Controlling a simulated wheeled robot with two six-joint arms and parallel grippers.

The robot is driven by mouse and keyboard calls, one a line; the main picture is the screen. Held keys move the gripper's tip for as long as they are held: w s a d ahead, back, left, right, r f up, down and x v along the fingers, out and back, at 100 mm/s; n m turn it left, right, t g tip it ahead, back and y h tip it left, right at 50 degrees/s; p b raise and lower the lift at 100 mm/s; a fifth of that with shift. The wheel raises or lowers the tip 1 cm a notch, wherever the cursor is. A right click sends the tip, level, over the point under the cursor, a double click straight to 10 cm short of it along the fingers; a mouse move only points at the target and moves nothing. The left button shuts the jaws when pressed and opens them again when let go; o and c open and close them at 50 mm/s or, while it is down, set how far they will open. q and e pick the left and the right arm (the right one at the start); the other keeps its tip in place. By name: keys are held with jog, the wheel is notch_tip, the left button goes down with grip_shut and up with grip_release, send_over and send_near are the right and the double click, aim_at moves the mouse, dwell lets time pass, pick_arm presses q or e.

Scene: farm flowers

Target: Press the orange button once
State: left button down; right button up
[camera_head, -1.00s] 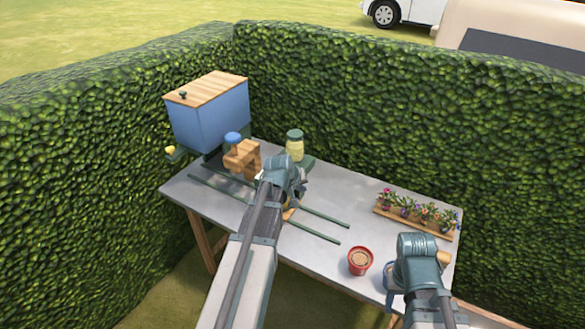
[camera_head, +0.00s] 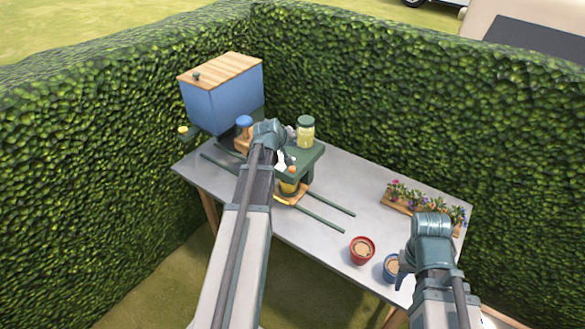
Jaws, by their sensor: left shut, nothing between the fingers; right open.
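A small orange spot (camera_head: 291,169), which may be the orange button, shows on the front of the green stand (camera_head: 308,155), just right of my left arm. My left gripper (camera_head: 272,135) is over the stand's left side, shut and empty. Its wrist and arm cover part of the stand, and its fingertips are hard to make out. I cannot tell whether it touches anything. My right gripper (camera_head: 432,232) is open and empty above the table's right end, its fingers mostly hidden by its wrist.
A jar with a green lid (camera_head: 306,132) stands on the stand. A blue box with a wooden lid (camera_head: 222,98) is at the back left. Green rails (camera_head: 322,216) cross the grey table (camera_head: 345,185). A red pot (camera_head: 362,250), blue pot (camera_head: 391,268) and flower tray (camera_head: 398,205) are at right.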

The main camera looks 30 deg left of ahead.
aim_at(292, 171)
pick_arm(q)
jog(key=shift+f+b, duration=4.3)
jog(key=shift+f, duration=0.05)
jog(key=shift+f+b, duration=0.4)
jog(key=shift+f+b, duration=0.6)
jog(key=shift+r, duration=0.15)
jog(key=shift+r+p, duration=0.9)
jog(key=shift+p, duration=0.15)
notch_tip(292, 171, up, 5)
jog(key=p, duration=0.5)
